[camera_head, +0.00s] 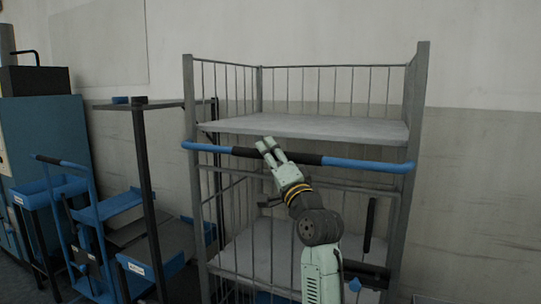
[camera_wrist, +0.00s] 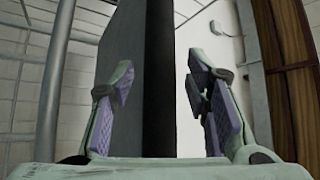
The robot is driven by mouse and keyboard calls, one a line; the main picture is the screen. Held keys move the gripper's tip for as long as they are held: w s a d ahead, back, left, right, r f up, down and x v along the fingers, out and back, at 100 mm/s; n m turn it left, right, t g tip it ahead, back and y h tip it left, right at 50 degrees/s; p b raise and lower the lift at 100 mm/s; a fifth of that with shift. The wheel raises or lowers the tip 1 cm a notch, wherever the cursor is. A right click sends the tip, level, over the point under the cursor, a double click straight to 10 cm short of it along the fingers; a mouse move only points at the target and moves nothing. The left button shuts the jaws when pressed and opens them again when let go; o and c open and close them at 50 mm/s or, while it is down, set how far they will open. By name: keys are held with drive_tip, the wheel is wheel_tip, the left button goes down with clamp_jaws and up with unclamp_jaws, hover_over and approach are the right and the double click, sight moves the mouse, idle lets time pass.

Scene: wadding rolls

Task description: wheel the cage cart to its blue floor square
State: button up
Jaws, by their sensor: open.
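The cage cart (camera_head: 424,110) is a grey wire frame with two shelves, facing me in the middle of the head view. A blue push bar (camera_head: 365,166) with black grip sections (camera_head: 305,158) runs across its front. My gripper (camera_head: 267,146) is at the bar, just left of its middle. In the wrist view my gripper (camera_wrist: 165,98) is open, with a dark upright bar (camera_wrist: 158,75), apparently the grip section, between its pads. Gaps show on both sides of the bar. The blue floor square is not in view.
Left of the cart stand a dark shelf post (camera_head: 145,170), a blue trolley (camera_head: 95,215) and a blue-grey cabinet (camera_head: 50,140). A pale wall (camera_head: 480,170) is close behind the cart. Little floor shows.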

drive_tip(key=shift+c, duration=0.2)
clamp_jaws()
idle(0.6)
